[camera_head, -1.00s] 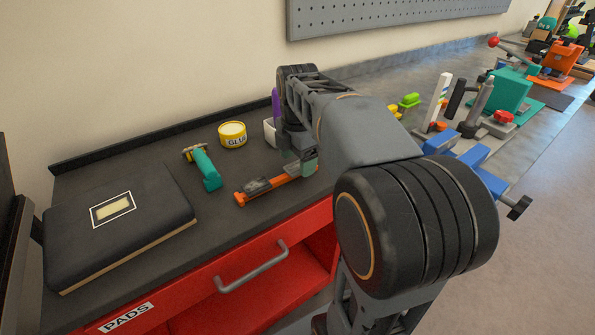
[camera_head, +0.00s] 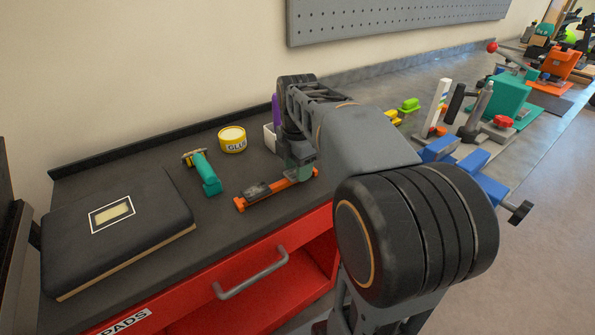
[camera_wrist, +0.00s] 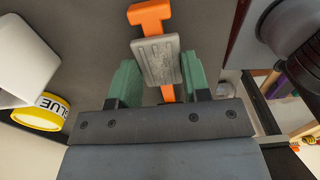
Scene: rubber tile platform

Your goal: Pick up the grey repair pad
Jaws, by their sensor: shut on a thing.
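The grey repair pad (camera_wrist: 156,60) is a small light-grey block with faint markings, tilted slightly in the wrist view. It lies between the green fingers of my gripper (camera_wrist: 163,80), which is shut on it. An orange bar with a wider end (camera_wrist: 150,15) runs beneath the pad. In the head view the pad (camera_head: 258,190) shows small and dark over the orange bar (camera_head: 285,190) on the dark bench top, and my gripper (camera_head: 303,172) is partly hidden by my arm. I cannot tell whether the pad touches the bar.
A green-handled tool (camera_head: 206,174), a yellow glue tin (camera_head: 232,139) and a black padded case (camera_head: 115,225) lie to the left. A white container (camera_wrist: 25,68) stands near the tin. The red drawer front (camera_head: 225,290) has a grey handle. A blue vise (camera_head: 460,165) is right.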

